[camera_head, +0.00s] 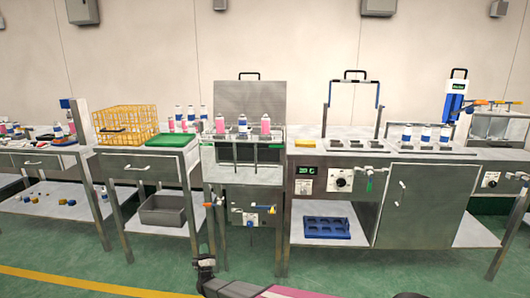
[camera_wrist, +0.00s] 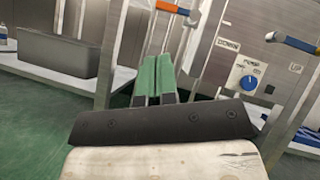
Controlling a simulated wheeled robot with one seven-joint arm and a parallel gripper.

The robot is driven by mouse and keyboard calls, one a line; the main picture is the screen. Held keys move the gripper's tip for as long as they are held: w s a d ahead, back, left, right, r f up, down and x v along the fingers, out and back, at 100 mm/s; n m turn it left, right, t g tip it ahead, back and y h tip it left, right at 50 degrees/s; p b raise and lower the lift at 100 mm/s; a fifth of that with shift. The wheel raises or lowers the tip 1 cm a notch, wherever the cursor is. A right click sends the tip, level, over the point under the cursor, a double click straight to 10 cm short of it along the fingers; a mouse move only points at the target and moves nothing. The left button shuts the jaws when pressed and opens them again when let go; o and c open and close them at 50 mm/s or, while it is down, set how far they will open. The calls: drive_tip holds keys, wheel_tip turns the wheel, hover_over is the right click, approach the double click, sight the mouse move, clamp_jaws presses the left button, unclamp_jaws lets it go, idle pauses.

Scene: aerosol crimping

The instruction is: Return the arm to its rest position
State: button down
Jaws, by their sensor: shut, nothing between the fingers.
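My gripper (camera_wrist: 155,77) shows in the wrist view with its two green fingers side by side and shut, with nothing held between them. It points toward the steel workstation front, near an orange-handled lever (camera_wrist: 168,7) and a control panel with a blue knob (camera_wrist: 249,82). It appears apart from them, though the exact gap cannot be told. In the head view, dark and pink parts of my arm (camera_head: 285,291) show low at the bottom edge, in front of the stations. The gripper's fingers cannot be made out clearly there.
A steel station (camera_head: 247,200) with several cans on top stands ahead. A yellow wire basket (camera_head: 122,118) and green tray (camera_head: 170,140) are on the table to its left. A grey bin (camera_head: 163,210) and blue rack (camera_head: 326,228) sit on lower shelves. The green floor in front is clear.

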drive_tip(key=w+d+r+n+g, duration=0.2)
drive_tip(key=d+r+n+g, duration=0.2)
drive_tip(key=d+n+g, duration=0.5)
drive_tip(key=w+d+r+n+g, duration=0.1)
drive_tip(key=d+r+n+g, duration=0.2)
drive_tip(key=d+n, duration=0.75)
drive_tip(key=s+d+r+n+g+h, duration=0.1)
drive_tip(key=s+d+r+n+g, duration=0.1)
drive_tip(key=s+d, duration=0.6)
drive_tip(key=s+d+r+n+g+h, duration=0.2)
drive_tip(key=s+d+g, duration=0.4)
drive_tip(key=s+d, duration=0.3)
drive_tip(key=s+d+r+n+g+h, duration=0.1)
drive_tip(key=s+d+r+n+g, duration=0.3)
drive_tip(key=s+d, duration=0.5)
drive_tip(key=d, duration=0.4)
drive_tip(key=shift+d+r+g+h, duration=0.15)
drive_tip(key=shift+r+g+h, duration=0.2)
drive_tip(key=shift+g+h, duration=0.05)
